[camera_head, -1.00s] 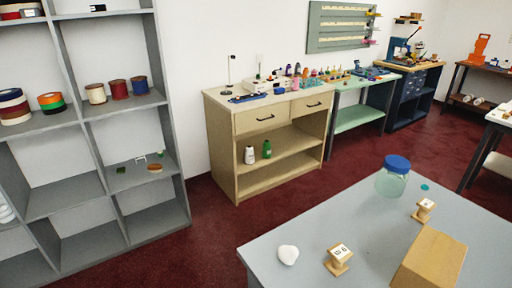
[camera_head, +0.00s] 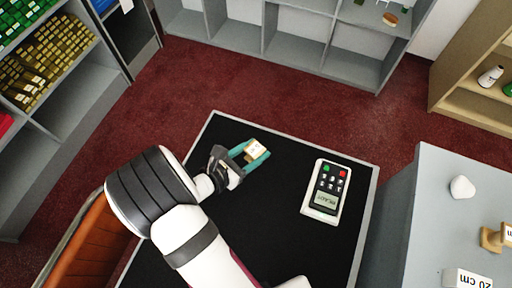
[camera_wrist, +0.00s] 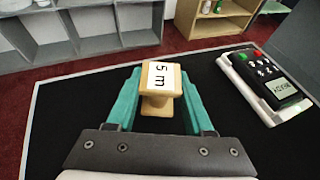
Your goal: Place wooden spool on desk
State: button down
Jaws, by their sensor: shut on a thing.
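My gripper (camera_head: 259,150) is shut on a wooden spool (camera_head: 255,151), with one teal finger on either side of it. The spool also shows in the wrist view (camera_wrist: 159,104), pale wood with a white label reading "5 m". It is over the black-topped surface (camera_head: 290,250); the gap beneath it is hard to judge. The grey desk (camera_head: 435,205) stands at the right of the head view, apart from my gripper.
A keypad device (camera_head: 326,190) lies on the black top, right of the gripper. The desk's left part is bare.

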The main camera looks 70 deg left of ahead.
jog(key=shift+f, duration=1.05)
jog(key=shift+f, duration=0.1)
jog(key=shift+c, duration=1.4)
grip_release()
jog(key=shift+s+d+r, duration=0.15)
jog(key=shift+s+r, duration=0.1)
jog(key=v, duration=1.1)
jog(key=shift+s, duration=0.15)
